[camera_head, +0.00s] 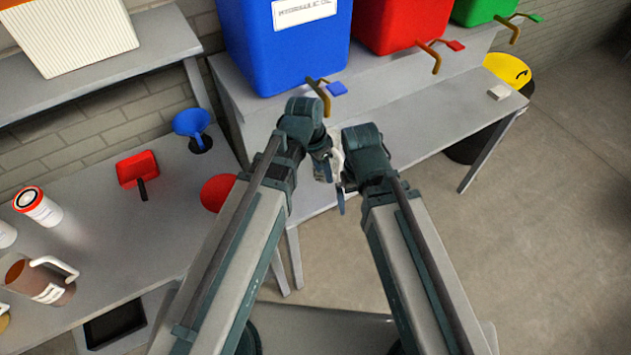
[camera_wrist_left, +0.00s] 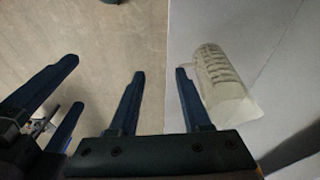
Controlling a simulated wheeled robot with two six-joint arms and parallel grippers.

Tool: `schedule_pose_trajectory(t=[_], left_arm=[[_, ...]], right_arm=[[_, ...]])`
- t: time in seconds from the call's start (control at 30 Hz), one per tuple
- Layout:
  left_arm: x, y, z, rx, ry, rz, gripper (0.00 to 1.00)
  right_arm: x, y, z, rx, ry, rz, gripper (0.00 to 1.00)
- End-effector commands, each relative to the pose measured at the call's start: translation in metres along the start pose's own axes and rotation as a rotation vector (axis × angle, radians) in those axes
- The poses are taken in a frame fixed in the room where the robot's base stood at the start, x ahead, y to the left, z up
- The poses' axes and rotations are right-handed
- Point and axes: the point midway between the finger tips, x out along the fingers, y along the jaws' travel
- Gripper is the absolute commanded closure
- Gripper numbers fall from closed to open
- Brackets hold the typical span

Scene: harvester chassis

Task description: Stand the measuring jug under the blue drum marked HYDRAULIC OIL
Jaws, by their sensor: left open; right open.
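The blue drum (camera_head: 285,50) marked HYDRAULIC OIL stands on the raised grey shelf in the head view, with its brass tap (camera_head: 318,92) over the front edge. The clear measuring jug (camera_wrist_left: 224,85), with dark graduation marks, is on a light grey surface in the left wrist view. In the head view only a pale bit (camera_head: 337,160), which looks like the jug, shows between my grippers. My left gripper (camera_wrist_left: 160,72) is open, its right finger beside the jug, with nothing visible between its fingers. My right gripper (camera_head: 342,195) is open and close by; its fingers also show at left in the left wrist view (camera_wrist_left: 76,82).
Red (camera_head: 400,25) and green (camera_head: 480,10) drums stand right of the blue one. A yellow-topped black bin (camera_head: 508,70) is at the right. The left bench holds a brown jug (camera_head: 38,282), a red scoop (camera_head: 138,170) and a blue funnel (camera_head: 191,122). Floor at right is clear.

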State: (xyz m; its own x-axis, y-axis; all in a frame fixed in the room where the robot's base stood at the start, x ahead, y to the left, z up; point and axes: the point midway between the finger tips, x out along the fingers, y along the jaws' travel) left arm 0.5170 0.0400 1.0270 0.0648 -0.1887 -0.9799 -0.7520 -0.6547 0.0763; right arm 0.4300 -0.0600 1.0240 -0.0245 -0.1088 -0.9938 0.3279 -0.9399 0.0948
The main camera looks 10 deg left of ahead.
Motion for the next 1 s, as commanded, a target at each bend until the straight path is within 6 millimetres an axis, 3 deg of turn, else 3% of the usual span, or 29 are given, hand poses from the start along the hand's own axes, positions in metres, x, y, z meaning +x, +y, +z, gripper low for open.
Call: schedule_pose_trajectory(t=[0.03,0.1,0.3,0.73,1.0], left_arm=[[0.000,0.016,0.015,-0.071,-0.049,-0.016,0.52],[0.000,0.029,0.032,-0.187,-0.113,-0.052,0.52],[-0.005,0.049,0.065,-0.433,-0.222,-0.162,0.52],[-0.006,0.052,0.073,-0.511,-0.245,-0.202,0.52],[0.020,0.050,0.077,-0.511,-0.244,-0.201,0.52]], right_arm=[[0.000,0.000,0.000,0.000,0.000,0.000,0.00],[0.000,0.000,0.000,0.000,0.000,0.000,0.00],[0.000,0.000,0.000,0.000,0.000,0.000,0.00],[0.001,0.000,0.000,0.000,0.000,0.000,0.00],[0.027,-0.003,-0.002,0.001,0.000,0.000,0.00]])
